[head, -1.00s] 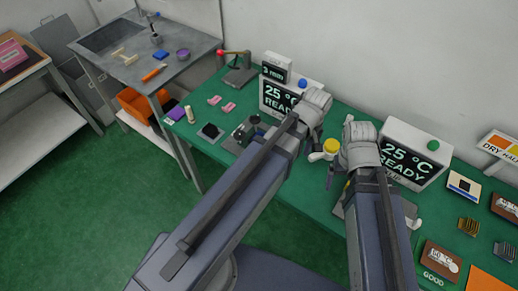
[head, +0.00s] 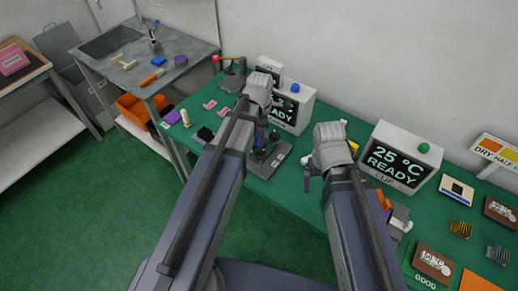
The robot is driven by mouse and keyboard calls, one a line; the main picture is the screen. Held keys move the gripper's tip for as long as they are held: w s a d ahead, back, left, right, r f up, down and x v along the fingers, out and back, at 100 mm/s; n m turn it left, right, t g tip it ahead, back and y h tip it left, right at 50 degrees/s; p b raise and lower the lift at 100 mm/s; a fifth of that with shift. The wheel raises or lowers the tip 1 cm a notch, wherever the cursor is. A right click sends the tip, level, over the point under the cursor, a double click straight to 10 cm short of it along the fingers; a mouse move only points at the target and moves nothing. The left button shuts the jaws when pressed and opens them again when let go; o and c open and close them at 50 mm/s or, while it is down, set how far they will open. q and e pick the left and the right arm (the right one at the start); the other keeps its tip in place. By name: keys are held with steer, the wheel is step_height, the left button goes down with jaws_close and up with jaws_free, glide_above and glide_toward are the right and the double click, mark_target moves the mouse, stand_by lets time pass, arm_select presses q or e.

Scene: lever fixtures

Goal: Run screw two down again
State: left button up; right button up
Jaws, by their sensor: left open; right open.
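No label for screw two can be read here. A grey base plate (head: 279,157) with dark upright parts stands on the green bench, just below the left display box. My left gripper (head: 262,132) is over this plate, largely hidden by its own wrist; I cannot tell whether it touches the dark parts. My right gripper (head: 307,180) is open, to the right of the plate and apart from it. Another grey fixture (head: 400,213) with orange and purple parts is partly hidden behind my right arm. A fixture with a red-knobbed lever (head: 216,59) stands at the back left.
The left display box (head: 305,112) reads READY, partly covered by my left arm. The right display box (head: 398,157) reads 25 °C READY. Pink pieces (head: 223,112) and a black pad (head: 205,134) lie left. Brown cards (head: 434,262) lie right. Bench (head: 315,215) is clear between my arms.

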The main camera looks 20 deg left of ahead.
arm_select(q)
step_height(320, 180, down, 8)
steer(key=b, duration=0.7)
steer(key=shift+r, duration=0.25)
jaws_close()
